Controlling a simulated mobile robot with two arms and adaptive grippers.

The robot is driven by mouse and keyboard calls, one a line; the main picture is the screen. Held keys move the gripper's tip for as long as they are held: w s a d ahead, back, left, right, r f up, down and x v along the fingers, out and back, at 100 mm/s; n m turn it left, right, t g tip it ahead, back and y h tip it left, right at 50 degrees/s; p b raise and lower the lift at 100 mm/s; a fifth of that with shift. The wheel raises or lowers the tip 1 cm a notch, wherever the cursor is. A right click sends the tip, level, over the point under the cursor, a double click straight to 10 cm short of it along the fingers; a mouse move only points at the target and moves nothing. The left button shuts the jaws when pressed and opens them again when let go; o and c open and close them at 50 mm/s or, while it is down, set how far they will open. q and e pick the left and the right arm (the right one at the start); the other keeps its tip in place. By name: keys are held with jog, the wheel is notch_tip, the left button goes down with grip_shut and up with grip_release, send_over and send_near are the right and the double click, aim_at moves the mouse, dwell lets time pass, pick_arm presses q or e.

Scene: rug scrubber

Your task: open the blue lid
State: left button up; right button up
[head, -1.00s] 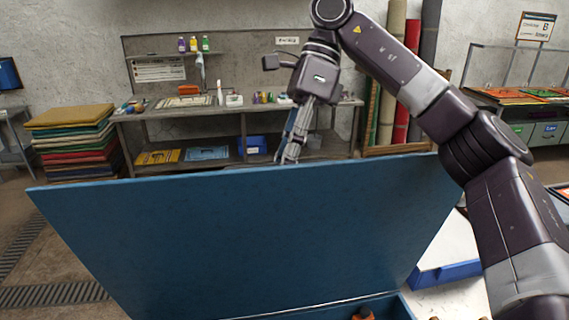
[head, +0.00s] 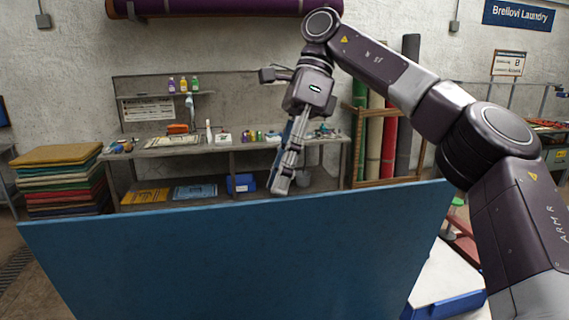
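The blue lid (head: 240,260) stands raised as a broad upright panel across the lower part of the head view. Its top edge runs from the left to the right arm. My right gripper (head: 281,186) points down at the top edge of the lid, near its middle. Its fingers look close together, but their tips are small and I cannot tell whether they are shut or touch the lid. The box under the lid is out of the picture. My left gripper is not in view.
A workbench (head: 215,147) with bottles and tools stands behind the lid. A stack of folded rugs (head: 62,180) is at the left, and rolled rugs (head: 375,140) stand at the right. A white surface with a blue edge (head: 445,280) lies right of the lid.

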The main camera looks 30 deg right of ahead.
jog(key=shift+v, duration=1.1)
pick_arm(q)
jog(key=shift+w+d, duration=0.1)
pick_arm(e)
jog(key=shift+w+a, duration=0.1)
